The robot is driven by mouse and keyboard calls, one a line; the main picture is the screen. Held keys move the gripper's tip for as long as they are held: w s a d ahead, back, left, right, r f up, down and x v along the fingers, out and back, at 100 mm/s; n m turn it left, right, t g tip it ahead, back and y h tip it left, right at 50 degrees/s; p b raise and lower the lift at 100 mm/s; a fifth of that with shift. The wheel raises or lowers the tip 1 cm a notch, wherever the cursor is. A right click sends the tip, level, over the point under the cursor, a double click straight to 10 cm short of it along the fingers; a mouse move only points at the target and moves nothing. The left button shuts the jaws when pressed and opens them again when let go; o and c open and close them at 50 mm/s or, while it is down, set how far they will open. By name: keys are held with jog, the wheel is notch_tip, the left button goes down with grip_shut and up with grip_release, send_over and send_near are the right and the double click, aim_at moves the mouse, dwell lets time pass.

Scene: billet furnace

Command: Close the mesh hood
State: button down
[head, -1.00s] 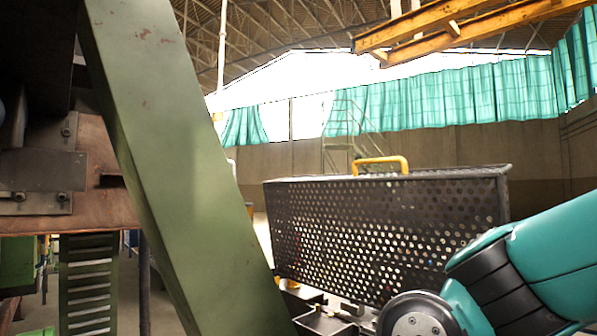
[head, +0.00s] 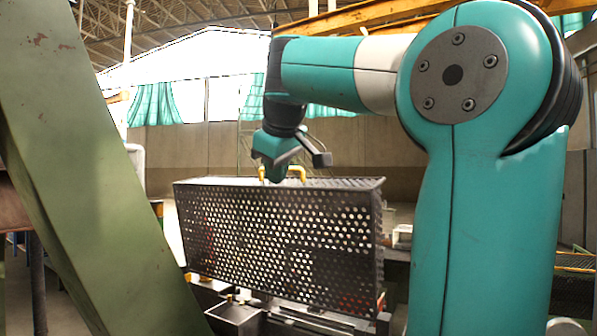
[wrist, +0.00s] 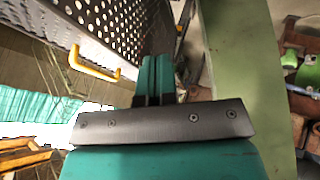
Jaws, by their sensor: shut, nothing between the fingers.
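The mesh hood (head: 275,235) is a dark perforated metal box in the middle of the head view. It stands over grey machine parts, and I cannot tell whether its lower edge is seated. Its yellow handle (head: 297,173) is at the top edge, partly hidden by my gripper. My gripper (head: 270,176) points down at the handle in the head view, shut and empty. In the wrist view the closed teal fingers (wrist: 155,72) are to the right of the yellow handle (wrist: 94,64), apart from it in the picture. The hood's mesh (wrist: 110,28) fills the upper left there.
A thick green slanted beam (head: 90,160) crosses the left of the head view; a green post also stands right of my fingers in the wrist view (wrist: 245,80). Metal trays and fittings (head: 235,312) lie below the hood. Several loose items are at the wrist view's right edge.

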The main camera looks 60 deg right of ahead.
jog(key=s+d+r+m+h, duration=0.1)
jog(key=s+d+r, duration=0.1)
jog(key=d+r, duration=0.15)
send_near(298, 201)
notch_tip(298, 201, down, 3)
jog(key=w+a, duration=0.1)
jog(key=a, duration=0.1)
jog(key=shift+w+d+f+p, duration=0.1)
jog(key=shift+w+d+p, duration=0.2)
jog(key=shift+d, duration=0.35)
jog(key=shift+w+d+p, duration=0.1)
jog(key=shift+d+p, duration=0.25)
jog(key=shift+d, duration=0.3)
jog(key=shift+w+d+f+p, duration=0.1)
jog(key=shift+w+d+p, duration=0.2)
jog(key=shift+d, duration=0.4)
jog(key=shift+s, duration=0.1)
